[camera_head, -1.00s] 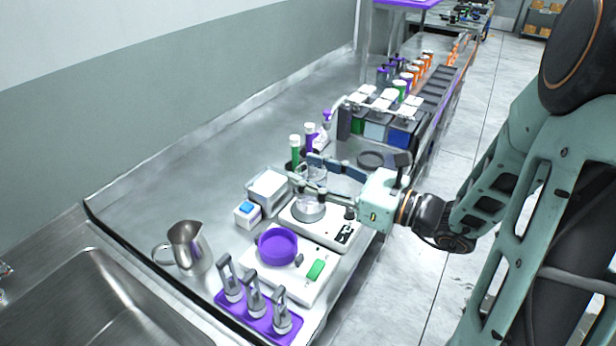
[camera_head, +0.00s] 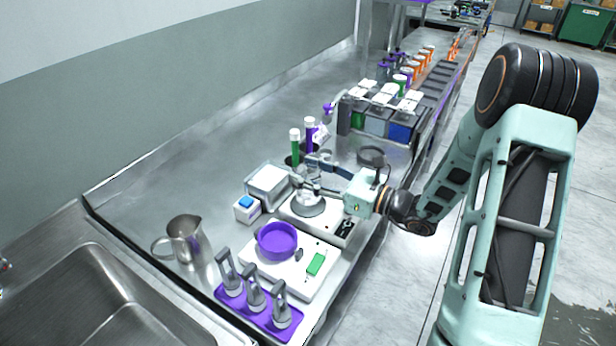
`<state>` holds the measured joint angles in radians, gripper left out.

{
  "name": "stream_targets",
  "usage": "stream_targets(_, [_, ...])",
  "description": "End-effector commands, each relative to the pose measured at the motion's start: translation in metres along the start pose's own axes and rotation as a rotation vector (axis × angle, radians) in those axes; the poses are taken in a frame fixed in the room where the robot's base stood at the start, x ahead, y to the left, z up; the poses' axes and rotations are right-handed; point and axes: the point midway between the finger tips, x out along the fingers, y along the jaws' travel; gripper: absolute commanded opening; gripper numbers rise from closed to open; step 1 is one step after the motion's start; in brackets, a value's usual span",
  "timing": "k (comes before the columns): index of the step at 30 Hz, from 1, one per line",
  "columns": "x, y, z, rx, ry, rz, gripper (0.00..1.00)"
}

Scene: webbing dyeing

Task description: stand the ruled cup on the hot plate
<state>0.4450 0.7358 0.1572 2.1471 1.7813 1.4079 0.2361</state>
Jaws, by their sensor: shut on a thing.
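The ruled cup (camera_head: 313,188) is a clear glass beaker, hard to make out against the steel bench. My gripper (camera_head: 314,177) is shut on it, with one finger on the far side and one on the near side. The hot plate (camera_head: 318,221) is a white box with a round grey top and a dark control panel at its right end. The cup appears upright at the far edge of the round top. I cannot tell whether its base touches the plate, as the near finger partly covers it.
A white device with a purple bowl (camera_head: 278,241) stands in front of the hot plate. A glass-sided box (camera_head: 268,183) and a small blue-topped box (camera_head: 247,208) are at its left. Green and purple tubes (camera_head: 295,147) stand behind. A metal jug (camera_head: 183,240) is at front left.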

Motion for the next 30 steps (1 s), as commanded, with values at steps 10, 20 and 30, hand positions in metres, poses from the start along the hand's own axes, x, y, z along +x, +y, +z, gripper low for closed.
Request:
stream_targets(10, [0.0,0.0,-0.015,-0.002,-0.002,0.001,0.16])
stream_targets(20, [0.0,0.0,-0.019,-0.001,-0.001,0.0,0.54])
stream_targets(30, [0.0,0.0,-0.018,-0.001,-0.001,0.0,0.62])
